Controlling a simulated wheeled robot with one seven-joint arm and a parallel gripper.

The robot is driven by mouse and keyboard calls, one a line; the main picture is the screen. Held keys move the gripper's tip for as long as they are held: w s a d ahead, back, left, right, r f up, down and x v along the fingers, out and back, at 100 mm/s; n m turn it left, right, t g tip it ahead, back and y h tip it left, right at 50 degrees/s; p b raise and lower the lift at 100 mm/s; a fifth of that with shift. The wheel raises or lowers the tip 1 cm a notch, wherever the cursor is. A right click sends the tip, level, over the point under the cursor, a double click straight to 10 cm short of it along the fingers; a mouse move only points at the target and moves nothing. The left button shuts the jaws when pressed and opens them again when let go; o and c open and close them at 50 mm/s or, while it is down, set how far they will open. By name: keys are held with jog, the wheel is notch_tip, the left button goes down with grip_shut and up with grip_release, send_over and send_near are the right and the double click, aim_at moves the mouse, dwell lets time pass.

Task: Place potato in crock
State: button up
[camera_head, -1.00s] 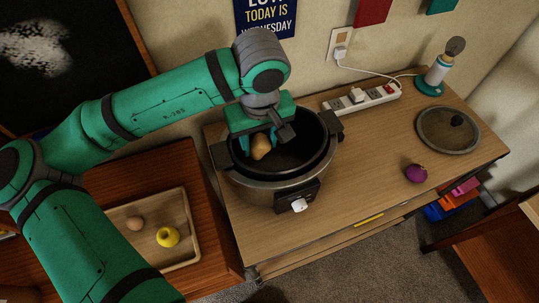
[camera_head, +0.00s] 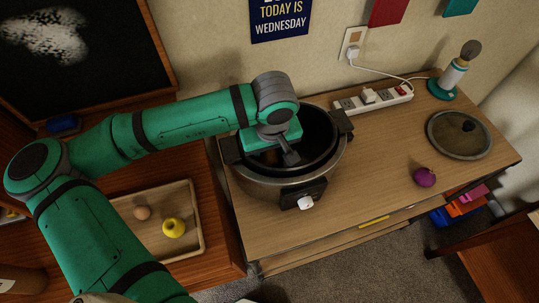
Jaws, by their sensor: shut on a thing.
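The crock (camera_head: 326,165) is a black-lined slow cooker with a metal body and a white knob, standing on the wooden cabinet. Its mouth is open at the top. My gripper (camera_head: 270,148) is lowered into the left part of the crock's mouth, and its fingers are mostly hidden by the hand and the dark inside. It is shut on the brown potato (camera_head: 270,158), of which only a small dim part shows below the hand. I cannot tell whether the potato touches the crock's floor.
A round lid (camera_head: 459,135), a purple onion (camera_head: 425,177), a power strip (camera_head: 373,99) and a lamp (camera_head: 450,75) are on the cabinet. A wooden tray (camera_head: 190,243) at left holds a brown egg-like thing (camera_head: 142,212) and a yellow fruit (camera_head: 173,227).

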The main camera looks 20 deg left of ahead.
aim_at(271, 162)
jog(key=o, duration=1)
jog(key=r, duration=0.8)
jog(key=s+r, duration=0.1)
jog(key=r, duration=0.3)
jog(key=shift+s+d, duration=0.1)
jog(key=shift+d, duration=0.25)
